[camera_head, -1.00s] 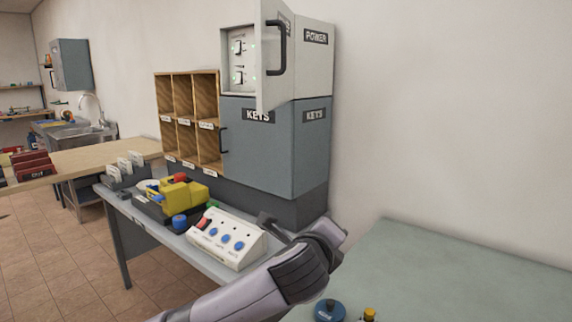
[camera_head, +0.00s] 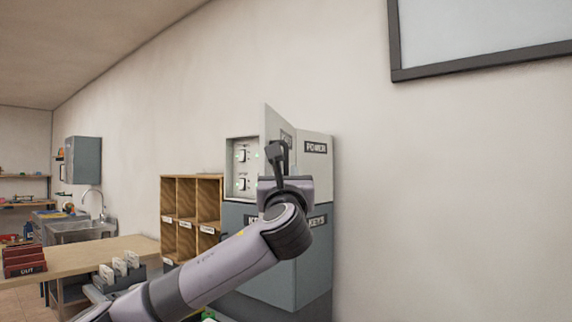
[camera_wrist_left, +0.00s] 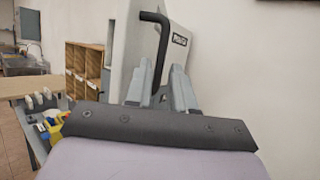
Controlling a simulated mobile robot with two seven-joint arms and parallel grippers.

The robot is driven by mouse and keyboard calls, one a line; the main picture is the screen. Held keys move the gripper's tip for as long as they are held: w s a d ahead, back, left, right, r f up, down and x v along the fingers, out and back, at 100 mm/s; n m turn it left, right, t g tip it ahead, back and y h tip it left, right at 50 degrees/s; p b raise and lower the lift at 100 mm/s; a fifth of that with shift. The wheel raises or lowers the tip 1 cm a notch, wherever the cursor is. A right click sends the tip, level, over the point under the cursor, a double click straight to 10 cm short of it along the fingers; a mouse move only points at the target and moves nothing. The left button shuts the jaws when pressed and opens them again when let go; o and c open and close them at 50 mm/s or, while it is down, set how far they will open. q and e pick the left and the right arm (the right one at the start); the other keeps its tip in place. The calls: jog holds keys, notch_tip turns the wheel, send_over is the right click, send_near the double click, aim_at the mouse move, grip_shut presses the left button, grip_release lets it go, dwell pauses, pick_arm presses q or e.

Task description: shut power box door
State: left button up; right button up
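The grey power box (camera_head: 316,170) is on the wall side, on top of the keys cabinet. Its door (camera_head: 272,124) stands open, swung out toward me, and the switches with green lights (camera_head: 241,165) show inside. The black door handle (camera_wrist_left: 160,45) shows in the left wrist view, in line with the gap between my left gripper's fingers (camera_wrist_left: 158,78). The fingers are apart; I cannot tell whether they touch the handle. In the head view my left gripper (camera_head: 278,157) is raised in front of the door and hides part of it. My right gripper is out of view.
The keys cabinet (camera_head: 312,265) is below the power box, partly behind my left arm. Wooden pigeonholes (camera_head: 190,218) stand to its left. A wooden counter (camera_head: 100,253) is at lower left. The wall to the right is clear below a framed board (camera_head: 480,75).

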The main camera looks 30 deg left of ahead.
aim_at(286, 166)
pick_arm(q)
jog(key=shift+p+x, duration=0.8)
jog(key=shift+x, duration=2)
jog(key=shift+c, duration=0.3)
grip_shut()
